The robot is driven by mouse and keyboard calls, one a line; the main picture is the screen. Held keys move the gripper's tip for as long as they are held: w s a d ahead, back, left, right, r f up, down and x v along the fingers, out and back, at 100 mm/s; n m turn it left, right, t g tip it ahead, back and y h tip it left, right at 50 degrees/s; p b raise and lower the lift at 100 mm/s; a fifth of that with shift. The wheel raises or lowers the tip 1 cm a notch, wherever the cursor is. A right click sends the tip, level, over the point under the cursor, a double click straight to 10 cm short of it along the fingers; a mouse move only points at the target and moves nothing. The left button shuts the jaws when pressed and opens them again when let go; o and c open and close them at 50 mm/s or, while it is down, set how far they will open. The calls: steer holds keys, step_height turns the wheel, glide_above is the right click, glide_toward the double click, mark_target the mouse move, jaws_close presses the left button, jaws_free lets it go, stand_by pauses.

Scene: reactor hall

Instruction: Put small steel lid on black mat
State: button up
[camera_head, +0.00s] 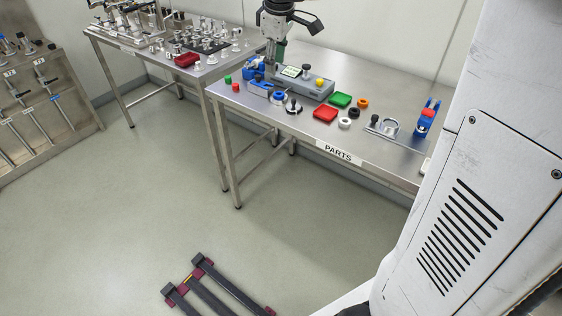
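A black mat (216,47) lies on the left steel table, with several small steel parts standing on and around it. The small steel lid cannot be told apart with certainty among these small, crowded parts. My gripper is not in view.
A red tray (187,60) sits by the mat.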

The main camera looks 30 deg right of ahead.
steer(key=s+a+f+m+t, duration=0.1)
steer(key=s+a, duration=0.3)
steer(key=s, duration=0.5)
steer(key=s+a+f+m+t, duration=0.1)
steer(key=s+a+f+m, duration=0.3)
steer(key=s, duration=0.4)
steer(key=s+a+f+m+t, duration=0.2)
steer(key=s+a+m, duration=0.1)
steer(key=s, duration=0.6)
steer(key=shift+s+a+f+y, duration=0.25)
steer(key=shift+s+a+y, duration=0.1)
steer(key=shift+a, duration=0.15)
steer(key=shift+f+b, duration=0.4)
